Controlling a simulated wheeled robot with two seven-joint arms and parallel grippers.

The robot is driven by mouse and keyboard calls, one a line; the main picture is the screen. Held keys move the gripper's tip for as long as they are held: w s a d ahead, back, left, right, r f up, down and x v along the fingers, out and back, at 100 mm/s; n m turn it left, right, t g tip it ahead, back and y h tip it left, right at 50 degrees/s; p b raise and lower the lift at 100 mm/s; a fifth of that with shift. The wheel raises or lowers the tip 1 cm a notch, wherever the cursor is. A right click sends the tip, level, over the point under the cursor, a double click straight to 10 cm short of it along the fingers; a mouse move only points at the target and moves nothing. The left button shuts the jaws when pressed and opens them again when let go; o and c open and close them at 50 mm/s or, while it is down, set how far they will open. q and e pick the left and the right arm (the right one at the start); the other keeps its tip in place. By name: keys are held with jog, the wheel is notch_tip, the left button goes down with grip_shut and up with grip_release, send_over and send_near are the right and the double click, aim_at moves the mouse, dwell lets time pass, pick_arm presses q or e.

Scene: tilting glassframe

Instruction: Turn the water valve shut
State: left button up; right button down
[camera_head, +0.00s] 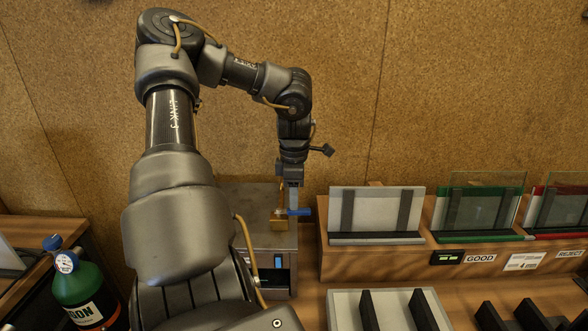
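The water valve appears as a brass body (280,223) with a blue lever handle (302,212) pointing right, on top of a grey metal box (275,243). My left gripper (293,207) points down from above, its tip right at the blue handle. Whether the fingers touch or straddle the handle is too small to tell, and so is whether they are open or shut. My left arm covers the left part of the box. My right gripper is not in view.
A green gas bottle (85,290) with a blue knob stands at the lower left. A wooden rack (340,264) with framed panels and GOOD and REJECT labels is right of the box. Black slotted holders (425,310) are in front. A brown wall (450,80) closes the back.

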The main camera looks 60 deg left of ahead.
pick_arm(q)
notch_tip(320, 180, up, 8)
jog(key=b, duration=0.1)
jog(key=shift+f, duration=0.2)
dwell(0.5)
jog(key=shift+s, duration=0.1)
